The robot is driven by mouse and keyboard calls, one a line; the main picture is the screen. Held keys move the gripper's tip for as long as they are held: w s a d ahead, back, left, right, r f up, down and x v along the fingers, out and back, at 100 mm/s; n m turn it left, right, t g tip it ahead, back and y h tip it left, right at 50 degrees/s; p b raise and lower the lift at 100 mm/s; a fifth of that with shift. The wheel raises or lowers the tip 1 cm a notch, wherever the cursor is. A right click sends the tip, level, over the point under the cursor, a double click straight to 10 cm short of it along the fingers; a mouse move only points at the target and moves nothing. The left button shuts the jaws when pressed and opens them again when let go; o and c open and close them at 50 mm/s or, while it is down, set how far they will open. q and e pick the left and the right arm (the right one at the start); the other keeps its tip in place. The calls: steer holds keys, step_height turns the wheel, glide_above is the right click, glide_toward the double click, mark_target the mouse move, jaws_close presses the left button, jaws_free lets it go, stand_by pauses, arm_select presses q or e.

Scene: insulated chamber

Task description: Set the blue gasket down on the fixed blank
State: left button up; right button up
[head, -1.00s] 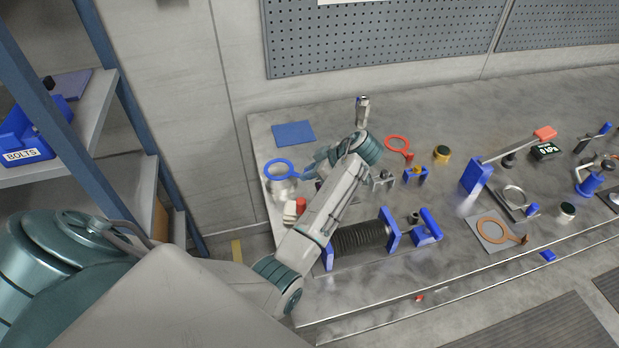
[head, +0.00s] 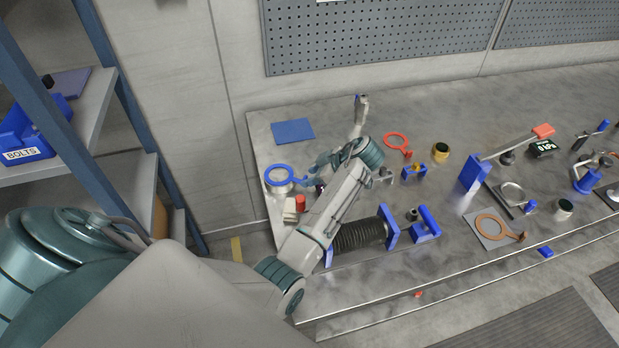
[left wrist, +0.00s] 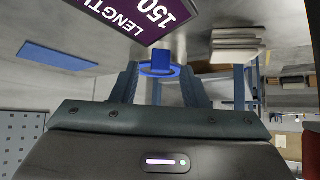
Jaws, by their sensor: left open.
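The blue gasket (head: 280,176), a ring with a tab, lies over the round silver fixed blank (head: 284,188) at the left end of the bench. It appears to rest there, but the contact under the ring is hard to see. My left gripper (head: 310,172) is at the ring's tab side, partly hidden by my own wrist. In the left wrist view the gripper (left wrist: 158,76) is open, with the gasket's blue tab (left wrist: 162,60) standing between its fingers. My right gripper is out of view.
A blue plate (head: 293,131) lies behind. White and red blocks (head: 291,210) stand in front of the blank. A red ring (head: 397,141) and a black bellows (head: 358,236) are to the right. A purple sign (left wrist: 140,18) shows close in the wrist view.

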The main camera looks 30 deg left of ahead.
arm_select(q)
steer(key=b+v, duration=0.2)
steer(key=v, duration=0.5)
steer(key=shift+w+d+b, duration=0.1)
steer(key=shift+d+b, duration=0.2)
steer(key=shift+b, duration=0.05)
steer(key=p+v, duration=0.1)
steer(key=v, duration=0.2)
steer(key=shift+r+p, duration=0.2)
steer(key=shift+p, duration=0.15)
